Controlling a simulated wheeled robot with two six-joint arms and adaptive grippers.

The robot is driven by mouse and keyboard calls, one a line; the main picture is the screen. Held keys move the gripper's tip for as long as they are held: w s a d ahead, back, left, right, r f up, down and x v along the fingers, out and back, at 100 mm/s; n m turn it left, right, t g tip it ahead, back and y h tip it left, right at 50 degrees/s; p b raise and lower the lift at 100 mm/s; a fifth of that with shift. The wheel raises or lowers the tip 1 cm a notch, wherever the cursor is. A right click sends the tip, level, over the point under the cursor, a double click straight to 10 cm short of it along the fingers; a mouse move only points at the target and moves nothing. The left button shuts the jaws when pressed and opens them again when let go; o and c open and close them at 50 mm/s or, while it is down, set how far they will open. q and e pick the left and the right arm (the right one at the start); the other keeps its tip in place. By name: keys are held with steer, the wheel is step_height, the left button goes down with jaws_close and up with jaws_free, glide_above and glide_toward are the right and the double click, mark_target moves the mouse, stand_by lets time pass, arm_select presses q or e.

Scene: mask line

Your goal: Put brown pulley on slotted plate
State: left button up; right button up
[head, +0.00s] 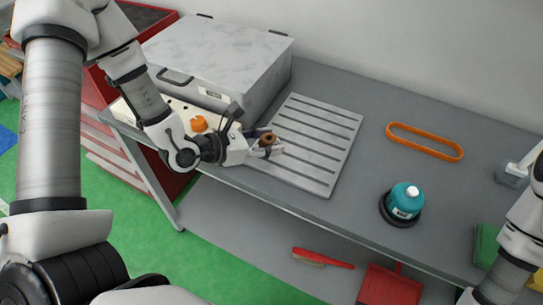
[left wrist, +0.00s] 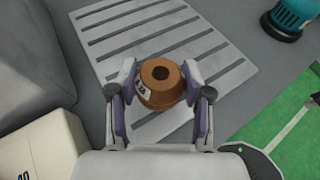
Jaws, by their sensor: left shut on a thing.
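The brown pulley (head: 267,138) is a round piece with a hole in its top. My left gripper (head: 265,146) is shut on it, one finger on each side. In the left wrist view the pulley (left wrist: 161,84) sits between the fingertips of my left gripper (left wrist: 160,86), over the slotted plate (left wrist: 190,28). The slotted plate (head: 325,125) is a flat grey panel with long slots on the bench. The pulley is over its left part; I cannot tell whether it touches the plate. My right gripper is not in view; only part of my right arm shows at the right edge.
A large grey box (head: 225,55) stands behind left. A pale board (head: 176,106) with an orange knob (head: 199,124) is left of the gripper. An orange loop (head: 425,141) and a teal sander (head: 406,199) lie to the right. Bench surface (head: 370,150) between is clear.

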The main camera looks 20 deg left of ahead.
arm_select(q)
steer(key=shift+w+f, duration=0.25)
steer(key=shift+w, duration=0.65)
step_height(320, 180, down, 3)
steer(key=shift+r+p, duration=0.15)
steer(key=shift+p, duration=0.3)
steer(key=shift+w+f, duration=0.1)
steer(key=shift+f, duration=0.25)
steer(key=o, duration=1.2)
